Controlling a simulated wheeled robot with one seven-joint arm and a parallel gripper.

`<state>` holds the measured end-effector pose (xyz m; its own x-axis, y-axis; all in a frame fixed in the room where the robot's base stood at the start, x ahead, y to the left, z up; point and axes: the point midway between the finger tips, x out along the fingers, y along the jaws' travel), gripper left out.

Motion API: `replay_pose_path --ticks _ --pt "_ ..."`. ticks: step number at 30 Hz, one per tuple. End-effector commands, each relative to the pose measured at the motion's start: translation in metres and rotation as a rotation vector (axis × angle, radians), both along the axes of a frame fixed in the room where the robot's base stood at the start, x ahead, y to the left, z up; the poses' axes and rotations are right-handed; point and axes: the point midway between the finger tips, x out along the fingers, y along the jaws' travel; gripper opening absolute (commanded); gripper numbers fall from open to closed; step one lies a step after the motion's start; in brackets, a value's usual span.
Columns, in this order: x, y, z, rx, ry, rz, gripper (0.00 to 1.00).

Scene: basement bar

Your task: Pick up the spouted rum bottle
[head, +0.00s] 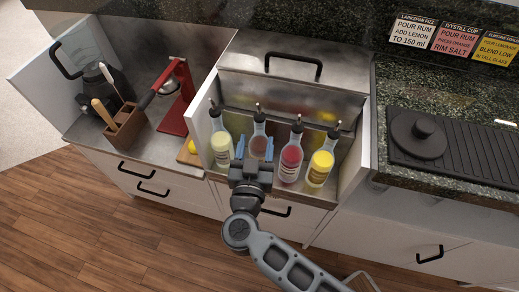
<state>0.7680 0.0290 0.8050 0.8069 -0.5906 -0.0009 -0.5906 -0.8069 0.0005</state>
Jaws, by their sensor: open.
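Several spouted bottles stand upright in a row in an open steel-lined bin. From left to right they are a pale yellow-green bottle (222,150), a bottle with brownish contents (259,140), a red bottle (290,163) and a yellow bottle (320,167). Their labels are too small to read. The brownish one looks most like rum, but I cannot be sure. My gripper (254,150) is open, its two blue fingers pointing toward the brownish bottle and appearing on either side of it. The gripper hides that bottle's lower part. I cannot tell whether the fingers touch it.
The bin (208,135) has white side walls close to the end bottles. Left of it are a red press (173,118), a wooden tool holder (125,125) and a dark jug (118,78). A black ribbed mat (470,150) lies on the right counter. Recipe cards (457,35) hang behind.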

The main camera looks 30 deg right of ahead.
Motion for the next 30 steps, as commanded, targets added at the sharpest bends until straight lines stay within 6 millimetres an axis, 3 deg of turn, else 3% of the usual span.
replay_pose_path --ticks 9,17,30 --pt "0.032 -0.028 0.001 -0.001 -0.002 -0.002 0.59" --pt "0.034 -0.029 0.001 -0.001 -0.001 0.000 0.58" --pt "0.034 -0.029 0.001 0.000 -0.001 0.000 0.16"
